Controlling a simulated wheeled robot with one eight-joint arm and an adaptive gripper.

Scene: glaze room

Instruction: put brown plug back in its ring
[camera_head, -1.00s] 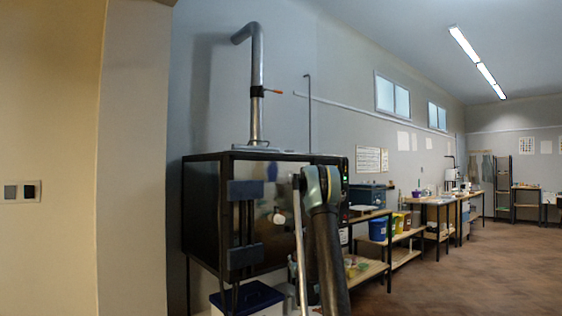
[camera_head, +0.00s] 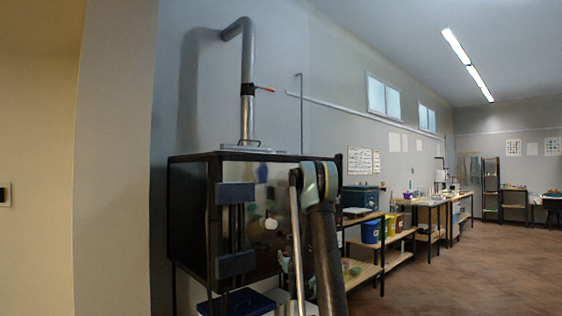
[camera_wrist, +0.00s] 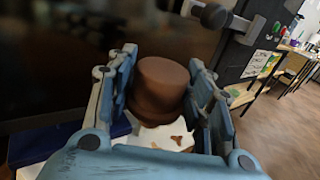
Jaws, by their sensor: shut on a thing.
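The brown plug (camera_wrist: 162,88), a stepped, tapered cylinder, is between the blue fingers of my gripper (camera_wrist: 160,66) in the wrist view. My gripper is shut on it, one finger along each side. In the head view my arm stands in front of the dark kiln (camera_head: 237,265), and the gripper's hold on the plug is not clear there. A pale round spot (camera_head: 272,224) shows on the kiln's glossy side. I cannot tell whether it is a fitting or a reflection. I cannot make out the plug's ring in either view.
A metal flue pipe (camera_head: 247,100) rises from the kiln top. A blue-lidded bin (camera_head: 237,303) sits below the kiln. A low shelf with blue and yellow buckets (camera_head: 371,231) stands to the right. A pale wall corner (camera_head: 115,160) is close on the left. The brown floor (camera_head: 470,275) at right is clear.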

